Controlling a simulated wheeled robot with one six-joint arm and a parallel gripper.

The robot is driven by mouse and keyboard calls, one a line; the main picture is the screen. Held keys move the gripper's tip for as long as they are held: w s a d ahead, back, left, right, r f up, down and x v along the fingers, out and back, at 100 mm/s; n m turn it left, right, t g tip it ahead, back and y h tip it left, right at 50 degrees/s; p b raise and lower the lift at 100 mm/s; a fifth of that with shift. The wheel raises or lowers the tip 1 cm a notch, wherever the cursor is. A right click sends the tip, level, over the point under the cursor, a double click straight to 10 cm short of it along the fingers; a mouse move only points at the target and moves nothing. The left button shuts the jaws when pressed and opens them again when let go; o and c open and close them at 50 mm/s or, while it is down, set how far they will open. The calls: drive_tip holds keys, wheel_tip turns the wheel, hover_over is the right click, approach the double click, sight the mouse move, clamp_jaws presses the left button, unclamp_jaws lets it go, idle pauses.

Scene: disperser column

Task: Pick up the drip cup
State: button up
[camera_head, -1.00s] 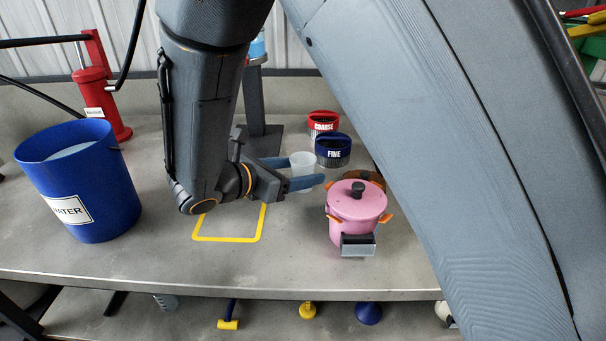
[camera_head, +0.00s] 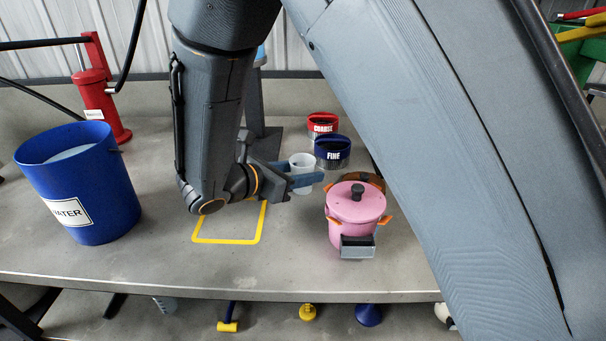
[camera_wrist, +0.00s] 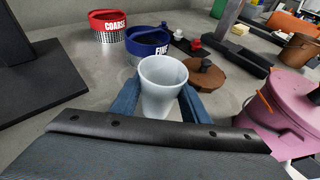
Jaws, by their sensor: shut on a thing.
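The drip cup (camera_head: 301,162) is a translucent white, tapered cup, upright on the grey bench behind the pink pot. In the wrist view the drip cup (camera_wrist: 161,80) stands between the two blue fingers of my gripper (camera_wrist: 160,103), which touch its sides. In the head view my gripper (camera_head: 300,174) reaches in from the left, its fingers shut on the cup. The near finger hides part of the cup's lower side. Its base is hard to see, so I cannot tell whether it touches the bench.
A blue FINE sieve (camera_head: 332,152) and a red COARSE sieve (camera_head: 323,123) stand behind the cup. A pink lidded pot (camera_head: 352,222) is close at front right. A brown lid (camera_wrist: 206,76) lies beside the cup. A blue water bucket (camera_head: 95,195) stands left.

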sight(310, 159)
drive_tip(key=shift+r, duration=0.55)
wheel_tip(310, 159, up, 2)
drive_tip(key=shift+r, duration=0.15)
drive_tip(key=s+a, duration=1.2)
drive_tip(key=a, duration=0.1)
drive_tip(key=shift+r+b, duration=0.1)
drive_tip(key=shift+b, duration=0.3)
drive_tip(key=shift+a+r+p, duration=0.1)
drive_tip(key=shift+r+p, duration=0.2)
wheel_tip(310, 159, up, 6)
drive_tip(key=w+a+n+t+y+p, duration=0.2)
drive_tip(key=n+t+y+p, duration=0.15)
drive_tip(key=p, duration=0.25)
drive_tip(key=shift+n+y, duration=0.55)
drive_tip(key=f, duration=1)
drive_tip(key=shift+w+a, duration=0.2)
drive_tip(key=shift+f, duration=0.1)
